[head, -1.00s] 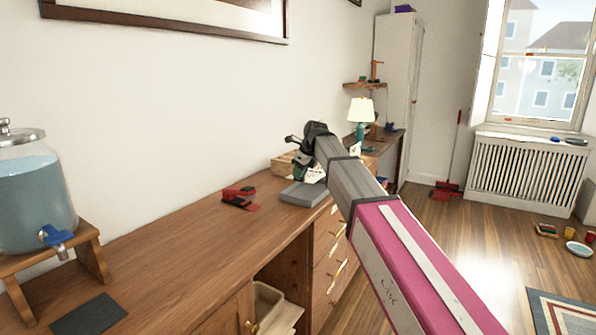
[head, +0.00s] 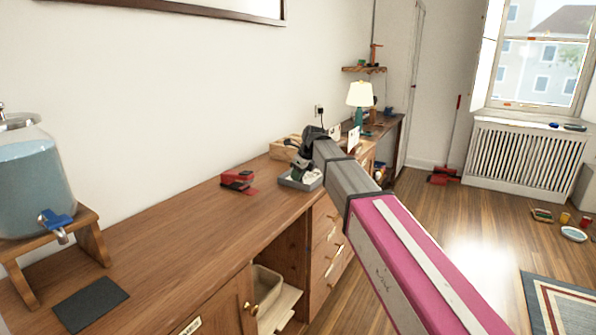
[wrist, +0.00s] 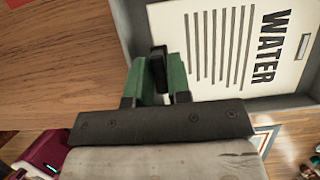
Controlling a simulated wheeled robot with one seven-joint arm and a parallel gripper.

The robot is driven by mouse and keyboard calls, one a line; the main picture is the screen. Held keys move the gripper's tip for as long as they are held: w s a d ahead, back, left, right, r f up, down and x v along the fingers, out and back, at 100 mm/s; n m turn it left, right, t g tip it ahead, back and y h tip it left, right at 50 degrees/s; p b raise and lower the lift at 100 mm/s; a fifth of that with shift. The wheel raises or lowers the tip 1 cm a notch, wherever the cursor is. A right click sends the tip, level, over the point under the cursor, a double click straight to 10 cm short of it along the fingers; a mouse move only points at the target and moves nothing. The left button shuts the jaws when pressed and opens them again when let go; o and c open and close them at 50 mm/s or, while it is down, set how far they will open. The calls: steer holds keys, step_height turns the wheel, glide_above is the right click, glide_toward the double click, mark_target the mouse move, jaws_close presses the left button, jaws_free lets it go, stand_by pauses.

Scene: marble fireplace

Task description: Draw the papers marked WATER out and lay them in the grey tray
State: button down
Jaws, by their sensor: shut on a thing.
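A cream paper (wrist: 222,50) marked WATER shows in the wrist view, with printed lines beside the word.
A wooden box (head: 283,149) stands behind the tray; white cards (head: 353,139) show to its right. A red stapler-like object (head: 238,180) lies left of the tray. A water dispenser (head: 38,185) stands at far left.

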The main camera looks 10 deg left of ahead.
steer(key=shift+f, duration=0.15)
steer(key=c, duration=1)
jaws_free()
steer(key=shift+r, duration=4.05)
